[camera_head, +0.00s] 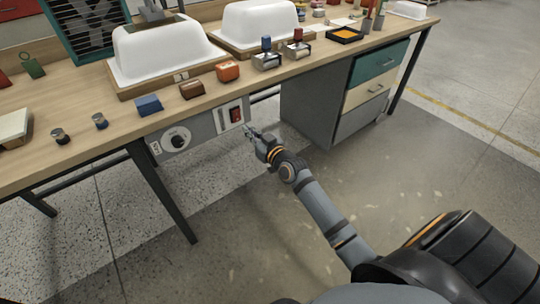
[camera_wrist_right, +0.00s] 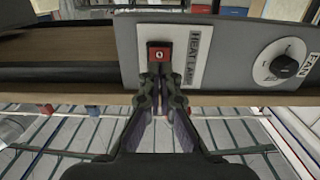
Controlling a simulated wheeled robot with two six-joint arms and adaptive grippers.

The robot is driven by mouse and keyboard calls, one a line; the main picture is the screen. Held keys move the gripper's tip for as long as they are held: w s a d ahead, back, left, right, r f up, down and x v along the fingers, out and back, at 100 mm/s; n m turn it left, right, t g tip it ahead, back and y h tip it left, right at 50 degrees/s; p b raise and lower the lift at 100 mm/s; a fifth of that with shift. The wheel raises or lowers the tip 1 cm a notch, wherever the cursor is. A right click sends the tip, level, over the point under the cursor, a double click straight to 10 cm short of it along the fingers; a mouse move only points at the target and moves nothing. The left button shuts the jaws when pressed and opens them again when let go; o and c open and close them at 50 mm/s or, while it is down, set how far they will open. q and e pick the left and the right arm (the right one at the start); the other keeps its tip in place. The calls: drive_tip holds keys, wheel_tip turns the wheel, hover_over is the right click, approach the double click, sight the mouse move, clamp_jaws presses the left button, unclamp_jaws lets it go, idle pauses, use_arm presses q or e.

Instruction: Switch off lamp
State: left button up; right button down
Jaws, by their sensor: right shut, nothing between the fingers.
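The lamp switch is a red rocker (camera_head: 236,115) on a white plate labelled "HEAT LAMP" on the grey panel (camera_head: 205,124) under the bench edge. In the right wrist view the red rocker (camera_wrist_right: 159,55) shows at the tips of my right gripper (camera_wrist_right: 160,72). In the head view my right gripper (camera_head: 252,132) is just to the right of and below the switch plate. Its fingers are shut with nothing between them. Whether the tips touch the rocker I cannot tell. My left gripper is not in view.
A round fan knob (camera_head: 176,139) sits on the same panel; it also shows in the wrist view (camera_wrist_right: 282,66). The wooden bench (camera_head: 75,110) carries white tub shells (camera_head: 165,52), blocks and stamps. A drawer cabinet (camera_head: 320,100) stands under the bench to the right.

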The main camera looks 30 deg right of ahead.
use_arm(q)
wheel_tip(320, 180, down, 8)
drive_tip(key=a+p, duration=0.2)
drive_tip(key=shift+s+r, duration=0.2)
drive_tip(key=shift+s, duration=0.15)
use_arm(e)
drive_tip(key=s+d+f, duration=0.1)
drive_tip(key=s+f, duration=0.1)
drive_tip(key=s, duration=0.7)
drive_tip(key=shift+d, duration=0.15)
